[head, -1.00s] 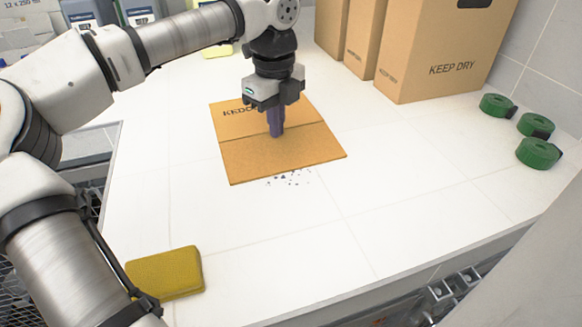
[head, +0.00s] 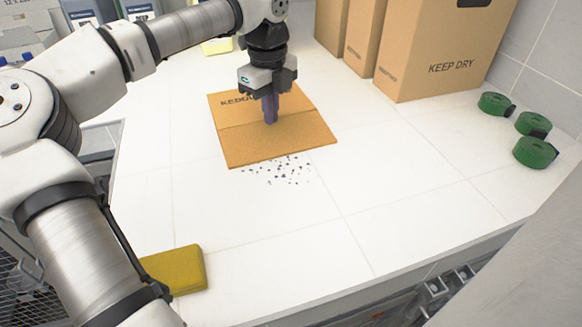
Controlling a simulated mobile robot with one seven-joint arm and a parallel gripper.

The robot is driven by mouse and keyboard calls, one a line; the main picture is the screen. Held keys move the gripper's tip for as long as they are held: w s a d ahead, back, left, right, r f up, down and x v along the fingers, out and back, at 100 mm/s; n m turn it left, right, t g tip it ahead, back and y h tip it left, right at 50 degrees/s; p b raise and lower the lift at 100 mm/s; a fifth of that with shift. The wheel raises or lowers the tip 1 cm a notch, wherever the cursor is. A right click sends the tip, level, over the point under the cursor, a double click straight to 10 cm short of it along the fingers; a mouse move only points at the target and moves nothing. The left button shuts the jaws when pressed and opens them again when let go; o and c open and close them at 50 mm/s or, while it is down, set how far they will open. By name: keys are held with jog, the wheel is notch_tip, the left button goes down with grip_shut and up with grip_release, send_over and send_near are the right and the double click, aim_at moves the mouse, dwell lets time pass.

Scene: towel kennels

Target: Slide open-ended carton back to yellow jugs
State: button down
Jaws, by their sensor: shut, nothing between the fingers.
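The brown carton (head: 285,143) lies low and flat on the white worktop, with a seam across its top and partly hidden printing near its far edge. I cannot make out its open end. My gripper (head: 270,121) points straight down with its purple fingers shut and empty. The fingertips appear to touch the carton's top near the seam. Jugs with blue labels (head: 83,14) stand at the back left, partly cut off and behind my arm; I cannot make out any yellow on them.
Dark specks (head: 280,172) lie on the worktop at the carton's near edge. A yellow sponge (head: 178,270) lies at front left, and another yellow piece (head: 217,46) lies behind the carton. Tall cardboard boxes (head: 440,60) stand back right; green rolls (head: 535,152) lie at right.

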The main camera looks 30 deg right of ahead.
notch_tip(320, 180, up, 8)
jog(key=p, duration=0.5)
jog(key=shift+p, duration=0.3)
jog(key=shift+s, duration=0.1)
dwell(0.3)
